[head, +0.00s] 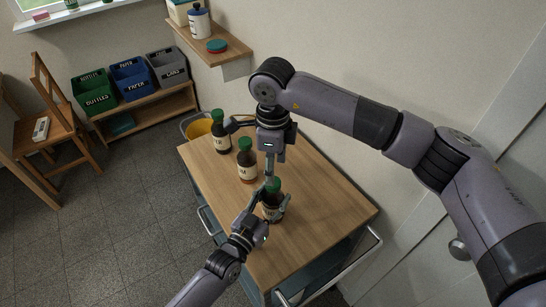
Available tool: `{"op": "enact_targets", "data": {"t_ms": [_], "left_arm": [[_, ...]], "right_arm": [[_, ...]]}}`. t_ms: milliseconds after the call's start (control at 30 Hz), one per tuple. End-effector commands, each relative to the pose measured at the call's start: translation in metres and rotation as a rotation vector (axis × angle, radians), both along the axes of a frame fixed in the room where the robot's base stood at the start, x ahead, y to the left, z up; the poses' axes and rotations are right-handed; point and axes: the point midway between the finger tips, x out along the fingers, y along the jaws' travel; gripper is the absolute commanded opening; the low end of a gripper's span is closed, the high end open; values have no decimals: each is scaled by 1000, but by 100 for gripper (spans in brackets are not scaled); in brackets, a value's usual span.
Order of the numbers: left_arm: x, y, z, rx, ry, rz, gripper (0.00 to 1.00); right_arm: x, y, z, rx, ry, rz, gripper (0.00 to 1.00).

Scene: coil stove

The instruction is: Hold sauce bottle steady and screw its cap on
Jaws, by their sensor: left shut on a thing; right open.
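Three dark bottles with green tops and pale labels stand in a row on a wooden-topped cart (325,205). My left gripper (273,207) is shut on the nearest sauce bottle (273,212), low on its body; the bottle looks upright, and its green cap (273,185) shows on top. How far the cap is screwed on cannot be seen. The middle bottle (247,171) and the far bottle (221,142) stand behind it. My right gripper (250,150) is open, with its fingers spread above the cart near the middle bottle's top; whether it touches anything cannot be told.
A wall shelf (235,50) with a white canister (199,23) and a teal-and-red disc (216,46) is above the cart. Sorting boxes and a chair (50,120) are at left. The cart's near right top is clear.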

Motion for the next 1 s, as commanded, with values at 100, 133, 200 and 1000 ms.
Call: {"op": "enact_targets", "data": {"t_ms": [100,133,200,1000], "left_arm": [[0,0,0,-1,-1,0,0],[0,0,0,-1,-1,0,0],[0,0,0,-1,-1,0,0],[0,0,0,-1,-1,0,0]], "right_arm": [[-1,0,-21,0,3,-2,50],[-1,0,-26,0,3,-1,50],[-1,0,-35,0,3,0,50],[0,0,-57,0,0,0,33]]}}
